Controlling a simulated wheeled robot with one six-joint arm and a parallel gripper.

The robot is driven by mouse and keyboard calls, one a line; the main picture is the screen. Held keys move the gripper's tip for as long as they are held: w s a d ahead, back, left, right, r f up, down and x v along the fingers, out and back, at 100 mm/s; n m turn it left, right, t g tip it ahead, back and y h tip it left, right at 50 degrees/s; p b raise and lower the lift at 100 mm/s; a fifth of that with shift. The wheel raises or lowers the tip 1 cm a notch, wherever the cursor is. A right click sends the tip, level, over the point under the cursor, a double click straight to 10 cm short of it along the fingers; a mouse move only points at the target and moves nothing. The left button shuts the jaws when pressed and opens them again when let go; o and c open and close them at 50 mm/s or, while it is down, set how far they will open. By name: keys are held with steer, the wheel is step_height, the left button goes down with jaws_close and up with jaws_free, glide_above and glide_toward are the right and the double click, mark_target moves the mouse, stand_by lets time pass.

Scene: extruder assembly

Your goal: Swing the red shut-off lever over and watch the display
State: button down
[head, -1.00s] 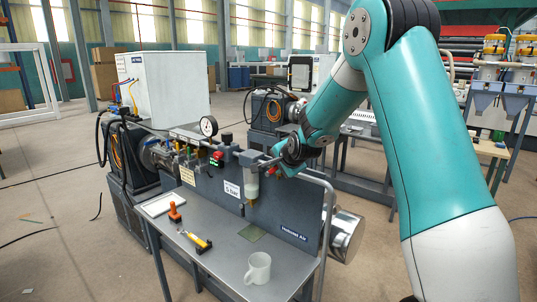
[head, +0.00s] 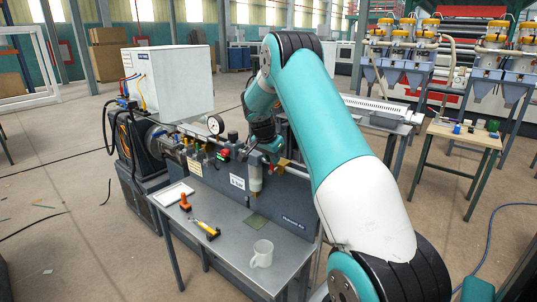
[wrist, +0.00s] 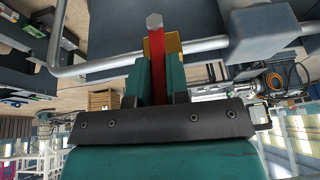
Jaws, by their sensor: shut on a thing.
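My gripper is shut on the lever. A grey hexagonal end shows at the lever's far tip, near a grey pipe (wrist: 110,62). In the head view, my gripper (head: 280,163) is at the pipework above the panel's right part, and my arm hides most of the lever.
A round gauge (head: 215,125) stands above the panel. The floor at left is mostly clear.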

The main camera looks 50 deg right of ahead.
steer(key=shift+w+g, duration=0.15)
steer(key=shift+g, duration=0.15)
stand_by(0.4)
steer(key=c, duration=1.1)
jaws_free()
steer(key=shift+d, duration=0.1)
steer(key=b+v, duration=0.3)
steer(key=v, duration=1.4)
steer(key=shift+r, duration=0.25)
